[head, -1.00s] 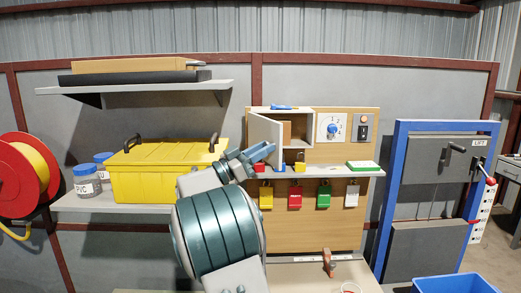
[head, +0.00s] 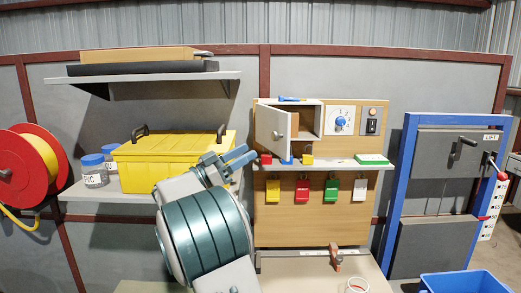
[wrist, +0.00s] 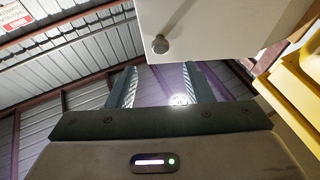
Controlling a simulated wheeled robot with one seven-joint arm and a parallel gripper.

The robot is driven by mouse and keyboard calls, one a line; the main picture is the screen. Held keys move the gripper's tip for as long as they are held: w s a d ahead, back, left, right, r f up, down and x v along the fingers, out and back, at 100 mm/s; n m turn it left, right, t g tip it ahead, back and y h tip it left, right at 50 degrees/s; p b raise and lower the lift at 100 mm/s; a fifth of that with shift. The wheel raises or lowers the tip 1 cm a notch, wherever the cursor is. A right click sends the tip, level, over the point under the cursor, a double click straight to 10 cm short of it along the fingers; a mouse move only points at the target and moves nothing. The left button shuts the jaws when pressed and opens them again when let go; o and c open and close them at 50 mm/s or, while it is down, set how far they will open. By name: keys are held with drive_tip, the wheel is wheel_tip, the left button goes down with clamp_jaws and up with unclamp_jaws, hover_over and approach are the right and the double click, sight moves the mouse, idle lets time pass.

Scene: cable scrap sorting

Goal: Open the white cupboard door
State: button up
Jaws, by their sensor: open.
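The white cupboard door (head: 270,127) stands swung outward to the left, and the inside of the small cupboard (head: 305,118) on the wooden board shows to its right. A round grey knob (head: 280,136) sits on the door. In the wrist view the door (wrist: 220,22) fills the top, with its knob (wrist: 160,45) above my fingers.
Small red, blue and yellow blocks (head: 307,159) stand on the shelf below the cupboard. The yellow box (head: 165,165) with dark handles is left of my gripper. A dial panel (head: 340,121) is to the right.

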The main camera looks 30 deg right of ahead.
drive_tip(key=shift+b+v, duration=0.35)
drive_tip(key=shift+v, duration=2.3)
